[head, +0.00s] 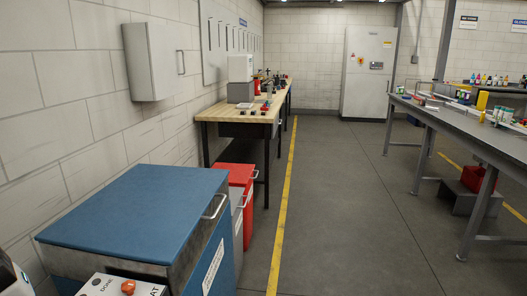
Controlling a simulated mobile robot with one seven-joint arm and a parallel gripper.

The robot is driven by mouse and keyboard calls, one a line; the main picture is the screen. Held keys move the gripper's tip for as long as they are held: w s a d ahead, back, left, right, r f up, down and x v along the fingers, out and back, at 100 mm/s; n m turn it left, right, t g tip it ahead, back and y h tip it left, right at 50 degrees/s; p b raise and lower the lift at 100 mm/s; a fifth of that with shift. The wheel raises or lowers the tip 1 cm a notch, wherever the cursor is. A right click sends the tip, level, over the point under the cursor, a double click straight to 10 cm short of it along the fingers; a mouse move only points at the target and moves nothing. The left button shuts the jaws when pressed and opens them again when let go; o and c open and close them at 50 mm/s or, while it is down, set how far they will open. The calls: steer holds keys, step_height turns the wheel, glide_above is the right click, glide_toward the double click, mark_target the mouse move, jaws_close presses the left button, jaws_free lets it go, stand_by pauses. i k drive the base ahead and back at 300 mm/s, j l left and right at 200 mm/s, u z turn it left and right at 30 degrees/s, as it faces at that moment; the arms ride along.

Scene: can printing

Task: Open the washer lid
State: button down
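The washer appears to be the blue cabinet at the lower left, with a metal band under its top and a partly readable white label on its front (213,266). Its flat blue lid (135,205) lies level and looks shut. A pale bar handle (215,207) sits at the lid's right edge. A white control panel (112,287) with an orange knob shows at the bottom edge, partly cut off. My gripper is not in view.
A red bin (237,178) stands just behind the washer. A wooden workbench (245,115) and a wall cabinet (153,61) are along the left wall. A long grey table (460,119) stands at the right. The floor (345,200) between is clear, with a yellow line.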

mark_target(149, 213)
steer(key=i+j+z, duration=0.1)
steer(key=i+z, duration=0.2)
steer(key=i+j+z, duration=0.3)
steer(key=i, duration=0.25)
